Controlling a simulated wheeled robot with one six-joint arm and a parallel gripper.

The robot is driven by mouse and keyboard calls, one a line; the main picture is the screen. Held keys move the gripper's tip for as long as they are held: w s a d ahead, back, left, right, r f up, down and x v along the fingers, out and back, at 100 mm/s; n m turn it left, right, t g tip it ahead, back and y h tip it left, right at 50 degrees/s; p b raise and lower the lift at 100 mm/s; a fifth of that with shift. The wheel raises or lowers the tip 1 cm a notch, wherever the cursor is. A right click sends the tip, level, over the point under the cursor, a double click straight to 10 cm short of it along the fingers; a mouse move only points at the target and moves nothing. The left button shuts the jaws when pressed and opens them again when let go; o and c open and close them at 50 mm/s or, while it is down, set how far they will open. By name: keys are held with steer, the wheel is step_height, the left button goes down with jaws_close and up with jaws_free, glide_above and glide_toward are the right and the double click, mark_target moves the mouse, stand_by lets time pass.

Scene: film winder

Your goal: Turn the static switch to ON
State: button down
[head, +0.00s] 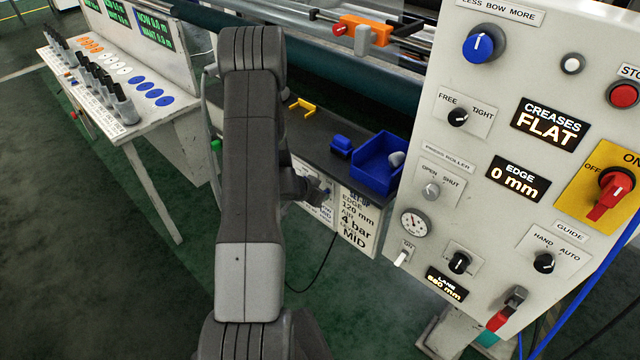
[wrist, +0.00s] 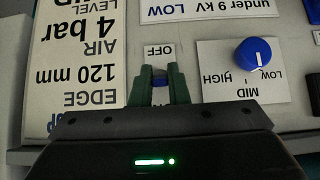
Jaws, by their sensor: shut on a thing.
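The static switch (wrist: 160,81) is a small lever with a blue part, seen upside down in the wrist view below a label reading OFF (wrist: 158,50). My gripper (wrist: 160,74) has its two green fingers on either side of this lever, shut on it. The fingers hide most of the switch, and I cannot tell its exact position. In the head view my gripper (head: 324,191) is at the low white panel under the dark bench, and the switch itself is hidden there.
Beside the switch in the wrist view is a blue knob (wrist: 253,54) marked LOW, MID and HIGH. A settings card (wrist: 80,55) lies on its other side. In the head view, a blue bin (head: 378,165) sits on the bench, left of the large control panel (head: 470,70).

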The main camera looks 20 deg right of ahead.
steer(key=shift+r+y+p, duration=0.1)
steer(key=shift+y+p, duration=0.4)
steer(key=shift+p, duration=1.3)
steer(key=c, duration=1.4)
jaws_free()
steer(key=shift+r, duration=0.1)
steer(key=v, duration=1.3)
steer(key=shift+a+r+p, duration=0.2)
steer(key=shift+r+p, duration=0.1)
steer(key=shift+w, duration=0.15)
